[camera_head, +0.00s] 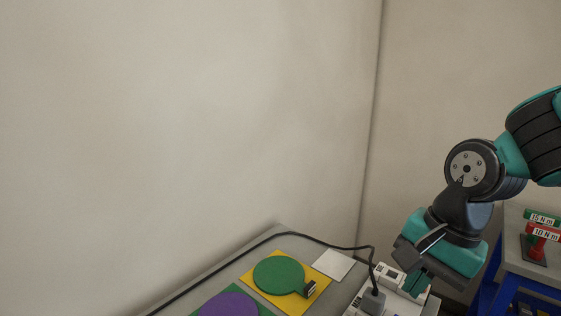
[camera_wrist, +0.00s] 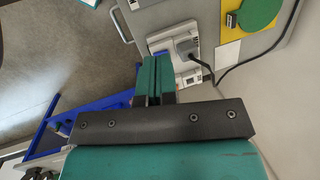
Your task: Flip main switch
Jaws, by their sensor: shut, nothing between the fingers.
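A white electrical box (camera_head: 362,308) stands at the cart's right end, and it also shows in the wrist view (camera_wrist: 178,27). A grey plug (camera_head: 373,301) with a black cable sits on it. A small white module with dark markings (camera_head: 390,276) is beside the plug, and it also shows in the wrist view (camera_wrist: 191,79). I cannot tell for certain which part is the main switch. My gripper (camera_head: 416,284) points down over the box's right side. In the wrist view its green fingers (camera_wrist: 155,66) are together, empty, and hide part of the box. I cannot tell whether they touch it.
The grey cart top (camera_head: 232,279) carries a green paddle (camera_head: 278,274) on a yellow square, a purple disc (camera_head: 228,306) and a white square (camera_head: 334,264). A black cable runs along its back edge. A blue-framed table (camera_head: 497,296) with torque-labelled tools stands right. Walls close off the back.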

